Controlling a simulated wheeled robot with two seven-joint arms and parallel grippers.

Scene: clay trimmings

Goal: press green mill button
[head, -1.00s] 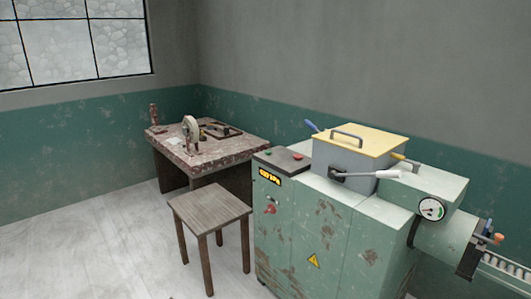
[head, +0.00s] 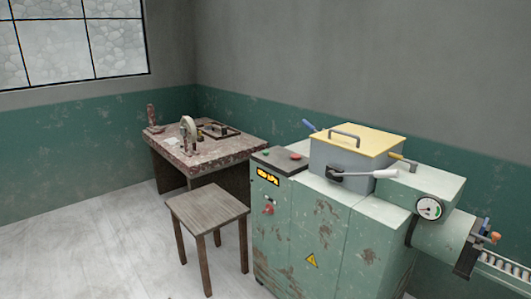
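The mill (head: 343,230) is a worn pale-green cabinet machine at the right of the head view. A dark control panel (head: 281,161) lies on its top left corner. The green button (head: 265,153) is small and sits on the left of this panel. A red button (head: 295,156) sits to its right. Neither of my grippers is in view, and nothing covers the green button.
A wooden stool (head: 206,207) stands close to the mill's left front. A stained table (head: 205,150) with tools stands behind it. A grey hopper with a yellow lid (head: 358,139) and a white-handled lever (head: 372,174) rises beside the panel. The floor at left (head: 90,240) is clear.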

